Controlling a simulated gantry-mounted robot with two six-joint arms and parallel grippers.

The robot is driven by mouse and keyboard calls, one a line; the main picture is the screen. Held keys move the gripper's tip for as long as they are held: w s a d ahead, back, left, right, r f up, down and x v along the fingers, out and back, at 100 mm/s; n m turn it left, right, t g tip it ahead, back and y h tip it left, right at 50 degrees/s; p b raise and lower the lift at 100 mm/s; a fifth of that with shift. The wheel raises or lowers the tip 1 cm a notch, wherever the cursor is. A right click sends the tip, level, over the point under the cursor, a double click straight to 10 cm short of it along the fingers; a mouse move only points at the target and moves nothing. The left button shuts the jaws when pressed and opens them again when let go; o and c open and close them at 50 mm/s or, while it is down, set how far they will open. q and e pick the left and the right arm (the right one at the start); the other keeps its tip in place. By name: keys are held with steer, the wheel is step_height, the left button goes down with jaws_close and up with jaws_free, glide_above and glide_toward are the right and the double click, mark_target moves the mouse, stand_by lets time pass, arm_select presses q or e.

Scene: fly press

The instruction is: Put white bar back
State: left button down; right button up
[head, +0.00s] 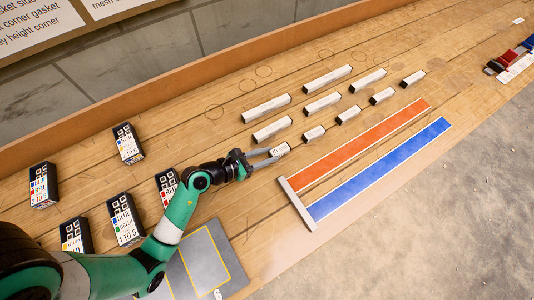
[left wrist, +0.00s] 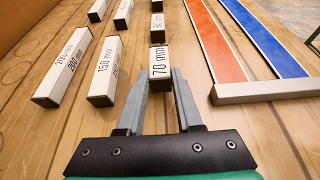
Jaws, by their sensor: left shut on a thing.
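The white bar marked 70 mm (head: 281,149) is at the near end of a column of white bars, and it also shows in the left wrist view (left wrist: 160,62). My left gripper (head: 271,157) is shut on this bar, with its two grey fingers (left wrist: 161,82) at the bar's near end. Whether the bar touches the table is hard to tell. Other white bars lie beyond and beside it, among them one marked 150 mm (left wrist: 105,72) and one marked 200 mm (left wrist: 66,68). My right gripper is in neither view.
An orange strip (head: 365,145) and a blue strip (head: 380,170) lie right of the bars, with a pale stop bar (head: 296,204) across their near ends. Several dark labelled blocks (head: 128,144) stand at left. A grey mat (head: 205,262) lies in front. A wooden ledge (head: 190,88) runs behind.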

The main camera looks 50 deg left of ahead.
arm_select(q)
steer(key=shift+f, duration=0.8)
steer(key=shift+r, duration=0.2)
steer(key=shift+f, duration=0.25)
steer(key=c, duration=0.6)
jaws_free()
steer(key=shift+r, duration=0.1)
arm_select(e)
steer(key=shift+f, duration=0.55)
